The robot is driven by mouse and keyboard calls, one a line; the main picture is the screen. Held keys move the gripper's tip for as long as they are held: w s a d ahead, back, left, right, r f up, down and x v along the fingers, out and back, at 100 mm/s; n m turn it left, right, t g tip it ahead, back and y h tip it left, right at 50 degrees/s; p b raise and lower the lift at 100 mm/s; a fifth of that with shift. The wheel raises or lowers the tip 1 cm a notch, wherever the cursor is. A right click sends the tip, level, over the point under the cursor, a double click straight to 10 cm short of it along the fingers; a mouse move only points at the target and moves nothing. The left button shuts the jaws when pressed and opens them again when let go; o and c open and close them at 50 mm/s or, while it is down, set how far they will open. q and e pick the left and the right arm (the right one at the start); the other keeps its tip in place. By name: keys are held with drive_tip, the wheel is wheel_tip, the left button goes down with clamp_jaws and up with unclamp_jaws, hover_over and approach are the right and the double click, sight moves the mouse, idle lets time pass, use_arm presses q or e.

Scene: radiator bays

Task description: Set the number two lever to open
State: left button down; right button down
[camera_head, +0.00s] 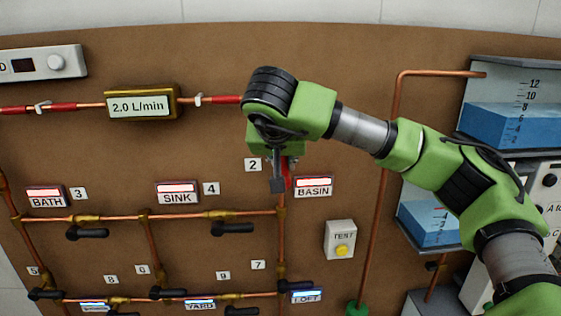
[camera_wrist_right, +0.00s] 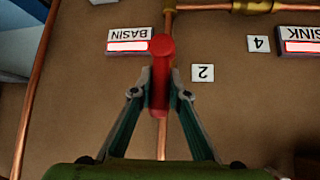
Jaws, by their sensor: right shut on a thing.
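The number two lever is red, and it shows in the wrist view (camera_wrist_right: 161,85) near the white "2" label (camera_wrist_right: 203,73). There it lies in line with the copper pipe, its round end near the BASIN plate. My right gripper (camera_wrist_right: 160,95) is shut on it, one finger on each side. In the head view the right gripper (camera_head: 278,182) is in front of the pipe between the "2" label (camera_head: 254,165) and the BASIN plate (camera_head: 313,188). It hides most of the lever; only a little red shows beside it. My left gripper is not in view.
Black levers, such as the number three lever (camera_head: 88,233) and number four lever (camera_head: 233,228), sit on the copper pipes. A TEST box (camera_head: 340,240) with a yellow button is below right. A gauge box (camera_head: 141,105) reads 2.0 L/min. Blue-water tanks (camera_head: 512,122) stand at right.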

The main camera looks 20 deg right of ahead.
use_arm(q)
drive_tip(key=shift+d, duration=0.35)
use_arm(e)
drive_tip(key=shift+f, duration=0.2)
drive_tip(key=c, duration=1.9)
unclamp_jaws()
drive_tip(key=shift+a, duration=0.1)
drive_tip(key=shift+r, duration=0.1)
drive_tip(key=shift+s+r, duration=0.1)
drive_tip(key=shift+r, duration=0.05)
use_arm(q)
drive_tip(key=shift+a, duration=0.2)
use_arm(e)
drive_tip(key=v, duration=1.1)
drive_tip(key=shift+s+a+r, duration=0.15)
drive_tip(key=shift+s+a, duration=0.05)
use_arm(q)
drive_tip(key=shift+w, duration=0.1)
